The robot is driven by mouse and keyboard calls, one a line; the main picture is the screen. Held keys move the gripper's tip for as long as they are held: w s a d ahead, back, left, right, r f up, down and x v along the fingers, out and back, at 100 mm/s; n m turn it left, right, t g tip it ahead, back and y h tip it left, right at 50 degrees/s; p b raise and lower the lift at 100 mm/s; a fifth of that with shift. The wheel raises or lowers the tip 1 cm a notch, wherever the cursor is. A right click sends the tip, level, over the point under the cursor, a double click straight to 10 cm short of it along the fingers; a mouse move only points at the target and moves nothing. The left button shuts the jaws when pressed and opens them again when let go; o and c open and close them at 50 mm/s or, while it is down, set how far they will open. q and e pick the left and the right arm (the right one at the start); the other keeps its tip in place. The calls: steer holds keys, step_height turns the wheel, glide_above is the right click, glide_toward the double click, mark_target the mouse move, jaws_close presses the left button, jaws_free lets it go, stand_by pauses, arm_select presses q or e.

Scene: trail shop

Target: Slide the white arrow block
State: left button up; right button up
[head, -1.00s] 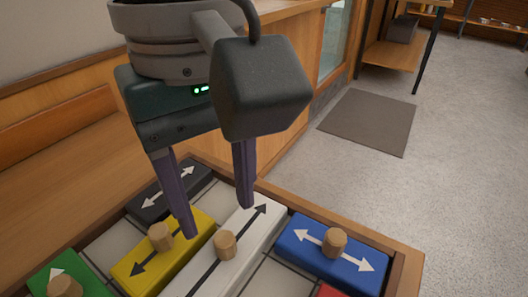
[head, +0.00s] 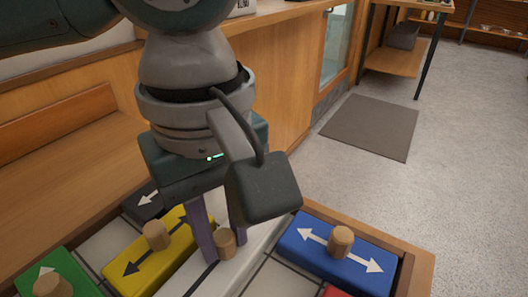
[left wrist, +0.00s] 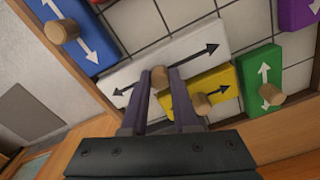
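The white arrow block (head: 247,252) lies in the wooden tray, with a black double arrow and a round wooden peg (head: 226,243). It also shows in the left wrist view (left wrist: 194,43), with its peg (left wrist: 159,78) near the fingertips. My left gripper (head: 222,246) is open, its purple fingers pointing down at the peg. In the left wrist view the fingertips (left wrist: 157,82) are apart, with the peg at the gap between them. Whether they touch it I cannot tell. My gripper hides the block's far end in the head view. My right gripper is not in view.
A yellow block (head: 140,262) lies left of the white one, a blue block (head: 322,253) right of it. Green (head: 72,271) and black (head: 140,201) blocks lie farther left. Bare tiles (head: 282,281) show between the white and blue blocks. Wooden tray walls (head: 421,268) surround them.

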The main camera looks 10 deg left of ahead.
arm_select(q)
jaws_close()
stand_by(0.9)
